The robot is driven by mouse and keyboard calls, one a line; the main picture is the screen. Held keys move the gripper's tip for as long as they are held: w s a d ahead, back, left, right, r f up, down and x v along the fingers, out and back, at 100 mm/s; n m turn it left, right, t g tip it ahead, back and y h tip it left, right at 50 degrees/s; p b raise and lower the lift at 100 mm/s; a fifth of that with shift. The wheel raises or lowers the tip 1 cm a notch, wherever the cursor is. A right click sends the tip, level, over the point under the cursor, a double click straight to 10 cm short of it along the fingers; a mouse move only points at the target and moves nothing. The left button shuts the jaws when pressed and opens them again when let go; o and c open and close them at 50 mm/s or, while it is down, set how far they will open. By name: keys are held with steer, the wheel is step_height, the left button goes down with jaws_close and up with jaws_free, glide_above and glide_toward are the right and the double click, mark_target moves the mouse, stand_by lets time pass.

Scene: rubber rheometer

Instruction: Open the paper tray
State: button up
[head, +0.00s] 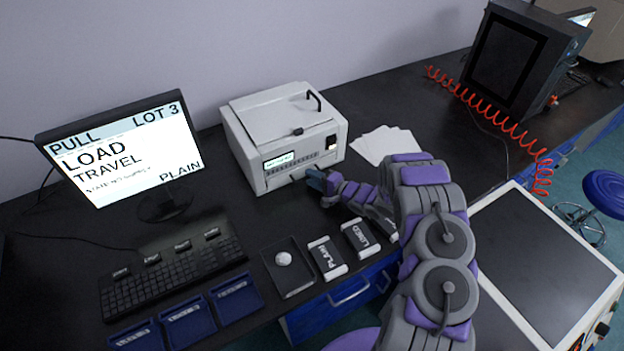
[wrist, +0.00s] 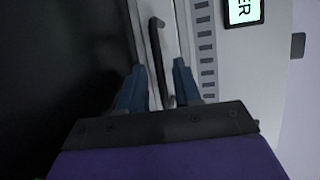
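The white printer (head: 285,135) stands at the back middle of the black bench. Its paper tray front (wrist: 171,38) shows in the wrist view as a pale strip with a dark bar handle (wrist: 156,52). The tray looks shut against the printer body. My gripper (head: 316,179) is at the printer's lower front in the head view and hides part of the tray. In the wrist view my gripper (wrist: 160,80) is open, with one blue finger on each side of the handle. The left finger is close to the bar; I cannot tell whether it touches.
White paper sheets (head: 386,144) lie right of the printer. A monitor (head: 125,155) and keyboard (head: 172,272) stand left. A small black tray (head: 287,280) with a white lump and two labelled blocks, PLAIN (head: 327,258) and LINED (head: 361,238), lie in front.

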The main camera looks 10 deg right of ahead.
steer(key=shift+d, duration=0.5)
steer(key=c, duration=0.3)
steer(key=shift+a, duration=0.5)
jaws_close()
steer(key=shift+s+a, duration=0.1)
steer(key=shift+a, duration=0.35)
steer(key=shift+d+f, duration=0.1)
steer(key=shift+d, duration=0.2)
